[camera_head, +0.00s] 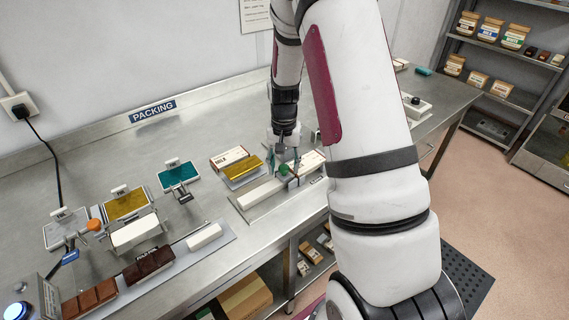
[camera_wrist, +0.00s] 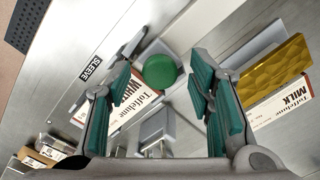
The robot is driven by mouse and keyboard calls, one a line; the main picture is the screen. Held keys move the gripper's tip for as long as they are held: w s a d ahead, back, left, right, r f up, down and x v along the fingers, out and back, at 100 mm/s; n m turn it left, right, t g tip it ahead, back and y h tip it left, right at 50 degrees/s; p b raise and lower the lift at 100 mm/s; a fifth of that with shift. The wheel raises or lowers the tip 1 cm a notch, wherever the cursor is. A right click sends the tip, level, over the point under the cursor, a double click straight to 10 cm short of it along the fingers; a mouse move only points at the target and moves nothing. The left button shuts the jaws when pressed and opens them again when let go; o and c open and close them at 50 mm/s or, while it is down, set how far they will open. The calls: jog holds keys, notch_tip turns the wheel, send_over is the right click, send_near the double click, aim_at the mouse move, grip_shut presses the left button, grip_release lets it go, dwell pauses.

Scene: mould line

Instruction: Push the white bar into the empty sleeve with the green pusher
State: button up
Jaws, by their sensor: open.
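My gripper (camera_head: 284,160) is open over the sleeve station, its teal fingers spread in the wrist view (camera_wrist: 161,88). The green pusher's round knob (camera_wrist: 160,71) shows between the fingers with a gap on both sides; in the head view the green knob (camera_head: 284,169) is just below my gripper. The white bar (camera_head: 262,191) lies in a narrow fixture to the lower left of the knob. A white-chocolate sleeve (camera_head: 311,161) lies to the right of my gripper; its printed face (camera_wrist: 122,108) is partly behind the left finger. Its opening is hidden.
A milk sleeve (camera_head: 229,157) and gold bar (camera_head: 242,168) lie close behind the fixture. Foil trays, including a teal one (camera_head: 178,175), and a line with a dark bar (camera_head: 149,264) and another white bar (camera_head: 204,236) stand to the left. Bare bench lies between them.

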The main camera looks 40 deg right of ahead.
grip_shut()
jog(key=a, duration=1)
jog(key=a+p, duration=0.1)
jog(key=a, duration=0.4)
jog(key=shift+s, duration=0.25)
jog(key=shift+a, duration=0.1)
grip_release()
jog(key=shift+a, duration=0.1)
jog(key=shift+r, duration=0.1)
